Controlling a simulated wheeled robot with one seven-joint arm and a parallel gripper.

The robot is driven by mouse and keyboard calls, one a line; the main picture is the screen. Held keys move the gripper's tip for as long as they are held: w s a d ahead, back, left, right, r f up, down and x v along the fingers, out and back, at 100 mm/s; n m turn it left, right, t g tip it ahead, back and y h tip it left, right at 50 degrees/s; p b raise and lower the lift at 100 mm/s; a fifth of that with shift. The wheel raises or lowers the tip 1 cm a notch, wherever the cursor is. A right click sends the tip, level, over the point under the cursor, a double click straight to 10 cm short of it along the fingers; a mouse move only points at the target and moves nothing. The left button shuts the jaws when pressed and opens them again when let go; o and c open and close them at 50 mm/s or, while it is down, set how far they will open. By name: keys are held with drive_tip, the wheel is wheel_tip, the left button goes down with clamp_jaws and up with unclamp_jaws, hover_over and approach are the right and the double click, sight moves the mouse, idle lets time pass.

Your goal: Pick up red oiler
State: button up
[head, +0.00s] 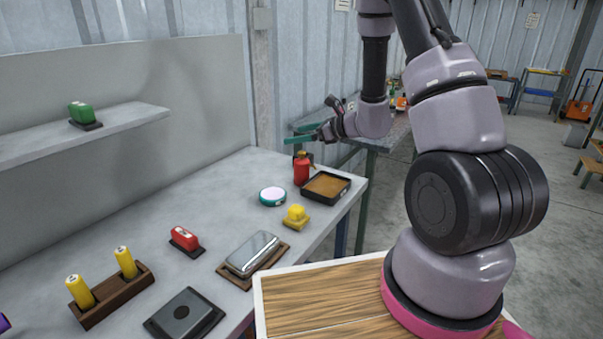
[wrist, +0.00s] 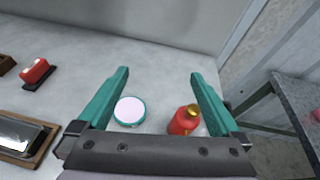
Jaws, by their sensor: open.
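The red oiler (head: 301,169) stands upright on the grey workbench, beside a black tray, in the head view. In the wrist view the red oiler (wrist: 185,120) shows a yellowish top and lies between the finger lines, nearer the right finger. My gripper (head: 300,135) has green fingers and hangs above the bench near the oiler. In the wrist view my gripper (wrist: 160,78) is open, its two fingers wide apart with nothing held between them. The oiler's lower part is partly hidden by the gripper body there.
A round green-rimmed dish (head: 272,196) stands left of the oiler. The black tray (head: 345,190) with brown contents is at its right. A yellow object (head: 296,217), a red block (head: 185,239) and a metal case (head: 252,252) are nearer. The back-left bench is clear.

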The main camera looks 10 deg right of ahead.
sight(297, 161)
drive_tip(key=w+d+f+m+h, duration=0.1)
drive_tip(key=d+f, duration=0.1)
drive_tip(key=f, duration=0.1)
drive_tip(key=w+d+f+m+t+h, duration=0.1)
drive_tip(key=d+f+m, duration=0.1)
drive_tip(key=f, duration=0.2)
drive_tip(key=w+d+f+m+t+h, duration=0.1)
drive_tip(key=d+f, duration=0.1)
drive_tip(key=f, duration=0.2)
drive_tip(key=shift+m+h, duration=0.3)
drive_tip(key=x, duration=1)
drive_tip(key=shift+w+r, duration=0.1)
drive_tip(key=shift+w, duration=0.25)
drive_tip(key=shift+c, duration=0.3)
clamp_jaws()
drive_tip(key=shift+r, duration=0.1)
